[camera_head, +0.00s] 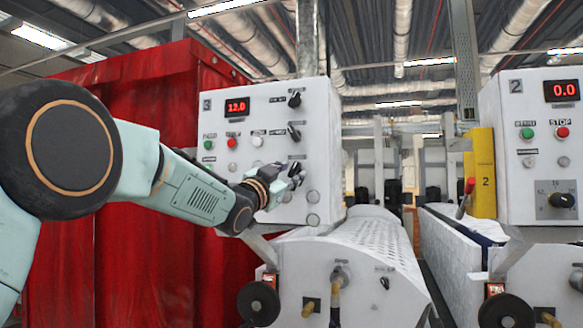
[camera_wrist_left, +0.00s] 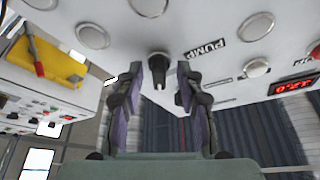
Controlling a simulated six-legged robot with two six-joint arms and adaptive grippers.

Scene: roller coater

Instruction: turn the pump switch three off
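The pump switch is a small black rotary knob on white control panel 3 (camera_head: 262,110). In the left wrist view the pump knob (camera_wrist_left: 159,65) sits beside a "PUMP" label (camera_wrist_left: 206,48), between my left gripper's fingers. My left gripper (camera_wrist_left: 160,85) is open, with a visible gap on each side of the knob. In the head view my left gripper (camera_head: 290,178) is at the panel's lower right and largely hides the pump knob. I cannot tell the knob's exact setting. My right gripper is not in view.
Two other black knobs, an upper one (camera_head: 295,99) and a middle one (camera_head: 294,131), sit above on the panel. Its red display (camera_head: 237,107) reads 12.0. A white perforated roller cover (camera_head: 350,255) lies below. Panel 2 (camera_head: 530,110) stands right. A red curtain (camera_head: 140,90) hangs behind.

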